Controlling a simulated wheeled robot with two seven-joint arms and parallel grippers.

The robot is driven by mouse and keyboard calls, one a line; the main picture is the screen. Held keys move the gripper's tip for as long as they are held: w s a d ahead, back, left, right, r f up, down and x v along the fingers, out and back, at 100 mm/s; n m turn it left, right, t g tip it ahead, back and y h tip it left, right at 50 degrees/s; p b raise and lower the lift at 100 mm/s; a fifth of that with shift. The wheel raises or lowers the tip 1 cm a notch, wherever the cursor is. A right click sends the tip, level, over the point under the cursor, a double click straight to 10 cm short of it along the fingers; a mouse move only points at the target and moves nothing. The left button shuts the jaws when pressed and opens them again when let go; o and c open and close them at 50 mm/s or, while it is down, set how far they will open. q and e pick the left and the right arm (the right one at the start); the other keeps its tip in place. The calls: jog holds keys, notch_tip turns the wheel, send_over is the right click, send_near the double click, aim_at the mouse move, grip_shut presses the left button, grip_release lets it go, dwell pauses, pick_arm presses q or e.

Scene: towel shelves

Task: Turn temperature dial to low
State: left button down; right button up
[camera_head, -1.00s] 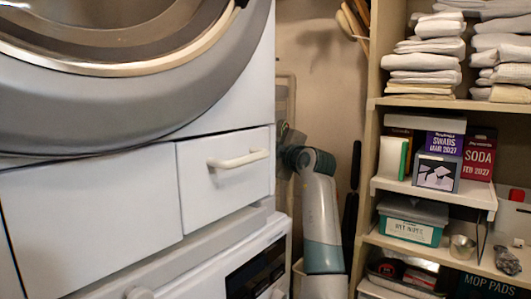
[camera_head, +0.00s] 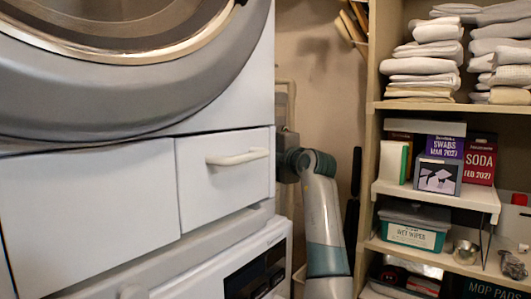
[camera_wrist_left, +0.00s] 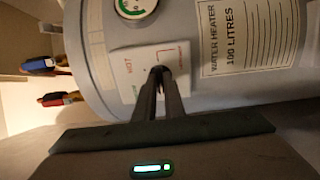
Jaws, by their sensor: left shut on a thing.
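In the left wrist view, a pale water heater (camera_wrist_left: 210,25) carries a white control plate (camera_wrist_left: 140,62) with red "HOT" lettering and a red line. My left gripper (camera_wrist_left: 160,76) is at this plate, its two dark fingers close together on the small temperature dial. The fingertips cover most of the dial, so I cannot read its setting. In the head view a white and teal arm link of mine reaches up and behind the white machine; the gripper itself is hidden there. My right gripper is in neither view.
A round gauge (camera_wrist_left: 136,6) and a label (camera_wrist_left: 248,35) are on the heater. Blue (camera_wrist_left: 38,65) and red (camera_wrist_left: 55,99) valve handles stand at left. In the head view, a stacked washer-dryer (camera_head: 90,200) fills the left, and shelves (camera_head: 430,190) with towels and boxes the right.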

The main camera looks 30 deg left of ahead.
pick_arm(q)
jog(key=shift+r, duration=0.2)
jog(key=c, duration=1.8)
grip_release()
jog(key=shift+a+f, duration=0.1)
jog(key=shift+f, duration=0.05)
jog(key=shift+c, duration=0.2)
jog(key=v, duration=1.7)
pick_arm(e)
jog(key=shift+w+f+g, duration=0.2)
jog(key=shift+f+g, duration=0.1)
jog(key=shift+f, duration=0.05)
pick_arm(q)
jog(key=shift+s+f, duration=0.1)
jog(key=shift+f, duration=0.05)
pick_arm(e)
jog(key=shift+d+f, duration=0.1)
